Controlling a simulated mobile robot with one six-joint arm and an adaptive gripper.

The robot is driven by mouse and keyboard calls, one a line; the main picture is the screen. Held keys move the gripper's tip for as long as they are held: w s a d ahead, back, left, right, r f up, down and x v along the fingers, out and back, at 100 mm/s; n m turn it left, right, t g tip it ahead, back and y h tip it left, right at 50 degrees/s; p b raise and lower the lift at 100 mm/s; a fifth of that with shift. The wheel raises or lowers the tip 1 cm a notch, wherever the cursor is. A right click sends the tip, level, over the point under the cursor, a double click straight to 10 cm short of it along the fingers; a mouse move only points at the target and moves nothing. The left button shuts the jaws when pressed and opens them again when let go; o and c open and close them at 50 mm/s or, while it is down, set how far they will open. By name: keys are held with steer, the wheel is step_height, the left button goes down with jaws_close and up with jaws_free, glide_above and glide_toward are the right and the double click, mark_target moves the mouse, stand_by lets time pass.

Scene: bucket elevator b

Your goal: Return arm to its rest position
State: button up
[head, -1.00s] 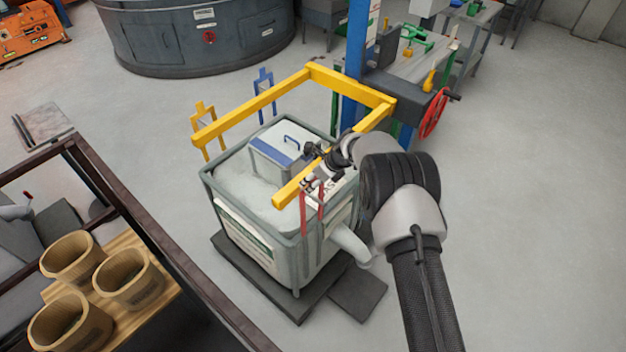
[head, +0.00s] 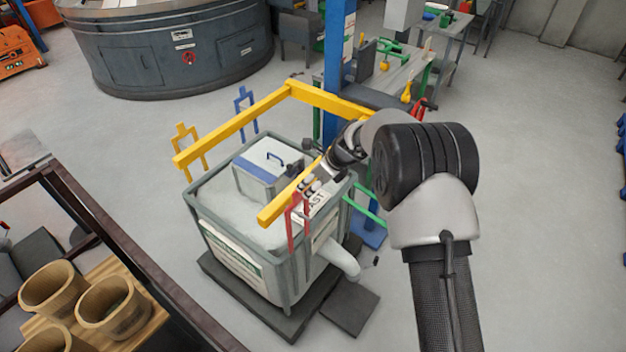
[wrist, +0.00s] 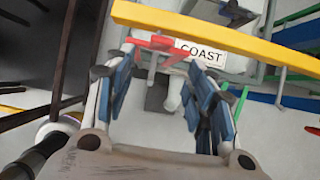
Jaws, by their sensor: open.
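My arm reaches in from the right in the head view, and my gripper (head: 312,184) is close to the right-hand bar of the yellow frame (head: 233,118). In the wrist view my gripper (wrist: 162,60) has its two blue-padded fingers spread wide, with nothing held between them. The yellow bar (wrist: 220,35) crosses beyond the fingertips, and a red bracket (wrist: 155,45) shows between them. I cannot tell whether the fingers touch either one.
Below the frame stands a grey-framed tub (head: 245,258) of white material, with a blue-striped box (head: 262,165) in it. A blue post (head: 338,60) and workbench (head: 400,75) stand behind. Wooden buckets (head: 112,308) are at lower left. Floor at right (head: 545,200) is clear.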

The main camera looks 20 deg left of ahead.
steer(key=s+d+r+n+t+h+b, duration=0.1)
steer(key=s+d+r+n+b, duration=0.45)
steer(key=d+r, duration=0.2)
steer(key=s+d+r+n+h+b, duration=0.1)
steer(key=s+d+r+n+b, duration=0.35)
steer(key=s+d+r, duration=0.35)
steer(key=s+d+f+n+h+b, duration=0.1)
steer(key=s+d+f+n+b, duration=0.2)
steer(key=s, duration=0.5)
steer(key=s+d+f+n+t+h+b, duration=0.1)
steer(key=s+d+f+n+b, duration=0.2)
steer(key=s+d+n, duration=0.2)
steer(key=s+d+f+n+h+b, duration=0.1)
steer(key=s+d+f+n+b, duration=0.2)
steer(key=s+d, duration=0.6)
steer(key=shift+s+d+f+n+t+h, duration=0.15)
steer(key=shift+s+f+n+t+h, duration=0.25)
steer(key=shift+s, duration=0.75)
